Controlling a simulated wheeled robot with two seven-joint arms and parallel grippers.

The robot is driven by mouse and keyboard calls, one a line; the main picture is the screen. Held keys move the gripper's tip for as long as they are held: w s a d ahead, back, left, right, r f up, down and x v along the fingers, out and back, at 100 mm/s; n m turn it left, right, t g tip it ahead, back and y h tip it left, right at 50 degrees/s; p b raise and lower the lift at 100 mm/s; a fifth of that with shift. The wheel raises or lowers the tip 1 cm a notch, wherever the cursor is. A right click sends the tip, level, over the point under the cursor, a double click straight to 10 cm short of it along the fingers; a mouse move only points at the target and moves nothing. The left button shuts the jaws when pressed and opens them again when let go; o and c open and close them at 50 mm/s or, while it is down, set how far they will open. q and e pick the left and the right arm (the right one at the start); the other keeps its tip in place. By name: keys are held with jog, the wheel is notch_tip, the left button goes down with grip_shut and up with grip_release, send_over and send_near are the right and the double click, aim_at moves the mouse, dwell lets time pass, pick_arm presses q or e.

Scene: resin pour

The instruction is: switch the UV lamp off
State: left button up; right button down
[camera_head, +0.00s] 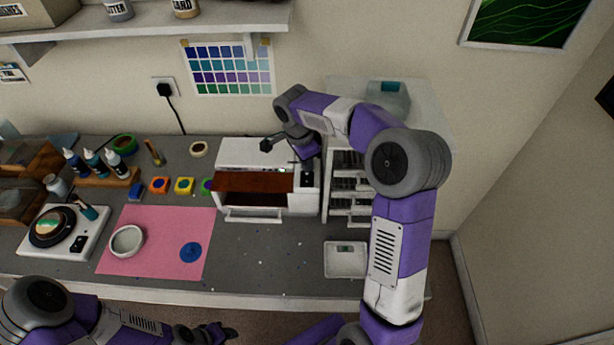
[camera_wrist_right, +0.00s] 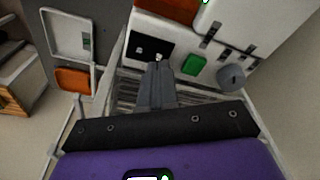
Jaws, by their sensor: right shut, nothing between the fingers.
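The UV lamp is a white box (camera_head: 250,152) at the back of the bench, with a brown-orange front cover (camera_head: 252,182). Its front right panel carries a black square (camera_head: 307,177). In the right wrist view, the panel also shows a green rectangular switch (camera_wrist_right: 194,64) and a grey knob (camera_wrist_right: 231,77). My right gripper (camera_wrist_right: 157,65) is shut and empty, its tips in front of the black square's lower edge, left of the green switch; contact cannot be told. My left gripper (camera_head: 222,333) is low at the bench's front edge, small and dark, its opening unclear.
A white wire rack (camera_head: 345,185) stands right of the lamp, with a small scale (camera_head: 345,260) in front. The bench before the lamp is mostly clear.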

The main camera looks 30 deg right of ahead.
jog(key=shift+f+b, duration=0.7)
jog(key=shift+f, duration=0.15)
dwell(0.7)
jog(key=shift+r, duration=0.1)
notch_tip(320, 180, up, 7)
jog(key=p, duration=0.5)
dwell(0.4)
dwell(0.3)
